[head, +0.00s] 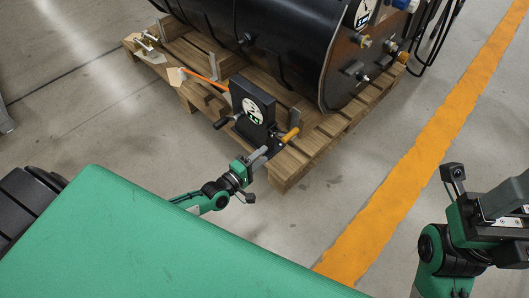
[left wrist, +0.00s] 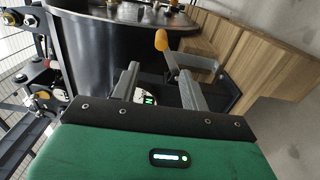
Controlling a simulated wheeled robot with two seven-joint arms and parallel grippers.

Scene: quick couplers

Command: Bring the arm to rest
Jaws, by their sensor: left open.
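My left gripper (head: 262,156) is low at the front edge of the pallet, beside the black gauge stand (head: 262,97). In the left wrist view its two grey fingers (left wrist: 158,70) are apart, with no held object visible between them. The orange-handled lever (head: 290,135) on the stand is just beyond the fingers; its orange end also shows in the left wrist view (left wrist: 161,40). I cannot tell whether a finger touches the stand. My right gripper (head: 505,198) is partly in view at the right edge, cut off, and its opening is unclear.
The wooden pallet (head: 290,172) carries a large black tank (head: 285,40) with fittings on its end plate. An orange-handled tool (head: 205,79) and metal fittings (head: 148,45) lie at its left. An orange floor stripe (head: 430,148) crosses bare concrete on the right.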

